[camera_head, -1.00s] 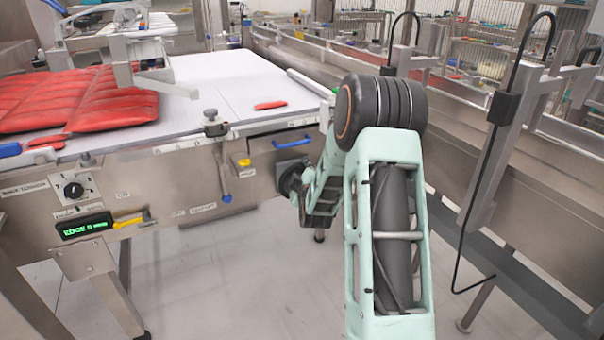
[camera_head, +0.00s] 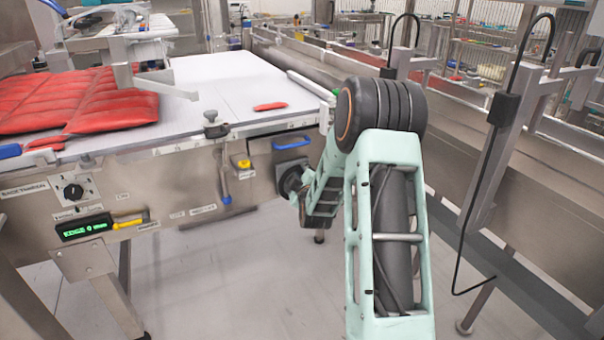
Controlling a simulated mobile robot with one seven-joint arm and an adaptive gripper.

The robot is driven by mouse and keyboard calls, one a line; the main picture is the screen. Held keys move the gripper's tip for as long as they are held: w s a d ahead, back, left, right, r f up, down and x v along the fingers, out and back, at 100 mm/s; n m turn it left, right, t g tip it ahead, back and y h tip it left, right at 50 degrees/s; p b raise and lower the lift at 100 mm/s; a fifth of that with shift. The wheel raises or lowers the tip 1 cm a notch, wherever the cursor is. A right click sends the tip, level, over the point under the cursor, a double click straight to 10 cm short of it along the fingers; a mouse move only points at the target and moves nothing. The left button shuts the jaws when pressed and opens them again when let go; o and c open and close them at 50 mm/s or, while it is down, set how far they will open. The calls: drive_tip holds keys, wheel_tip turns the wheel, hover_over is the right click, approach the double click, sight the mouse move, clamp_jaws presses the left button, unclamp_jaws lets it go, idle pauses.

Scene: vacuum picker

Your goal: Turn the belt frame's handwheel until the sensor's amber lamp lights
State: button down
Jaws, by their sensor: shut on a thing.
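The dark round handwheel (camera_head: 289,180) is on a square plate at the right end of the steel belt frame (camera_head: 150,180). My gripper (camera_head: 296,187) is at the wheel and shut on it; its fingers are small here and partly hidden by my arm. A dark display box (camera_head: 84,227) at the frame's lower left shows green text, too smeared to read. Beside it is a yellow part (camera_head: 131,223), possibly the sensor. I cannot make out a lit amber lamp there. A small yellow block (camera_head: 244,164) sits on the frame left of the wheel.
A white belt (camera_head: 225,85) tops the frame, with red packs (camera_head: 75,100) and a loose red piece (camera_head: 270,106). A blue handle (camera_head: 291,143) is above the wheel. A blue-tipped lever (camera_head: 225,185) hangs to its left. Steel conveyor rails (camera_head: 520,180) fill the right.

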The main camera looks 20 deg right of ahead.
drive_tip(key=shift+d+r, duration=0.15)
drive_tip(key=shift+r, duration=0.05)
